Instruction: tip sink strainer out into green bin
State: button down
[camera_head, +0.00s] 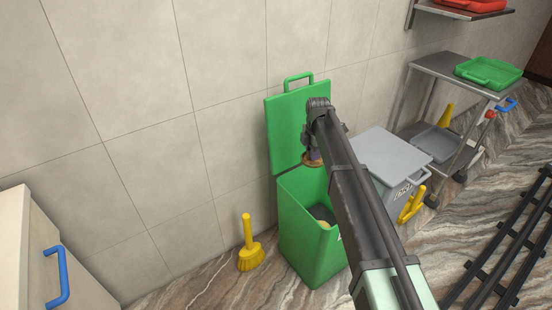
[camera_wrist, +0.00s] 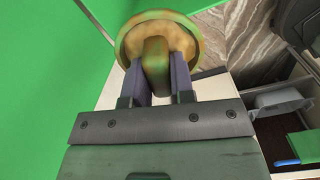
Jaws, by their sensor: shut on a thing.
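The sink strainer (camera_wrist: 190,40) is a round, brass-coloured disc with a thick upright grip in the wrist view. My gripper (camera_wrist: 156,70) is shut on that grip, one finger on each side. In the head view, my gripper (camera_head: 311,147) is above the green bin (camera_head: 304,236), near its back edge, with the strainer (camera_head: 312,160) just under it. The bin's green lid (camera_head: 287,140) stands open against the wall. Some grey and brownish matter shows inside the bin. I cannot tell whether anything is in the strainer. My arm covers the bin's right side.
A grey lidded bin (camera_head: 385,152) stands right of the green bin. A yellow brush (camera_head: 249,258) stands at its left. A steel rack (camera_head: 450,66) holds a green tray (camera_head: 488,72). A white cabinet (camera_head: 28,262) is at far left. Black rails (camera_head: 505,255) run along the right floor.

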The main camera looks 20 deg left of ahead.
jog(key=w+d+f+m+b, duration=0.55)
jog(key=d+f+m, duration=0.3)
jog(key=m, duration=0.65)
notch_tip(320, 180, down, 6)
jog(key=t+h+b, duration=0.5)
jog(key=h+b, duration=0.7)
jog(key=b, duration=0.6)
jog(key=shift+s+a+f+t+h, duration=0.15)
jog(key=shift+s+a+t+h, duration=0.2)
jog(key=shift+s, duration=0.1)
jog(key=shift+d, duration=0.15)
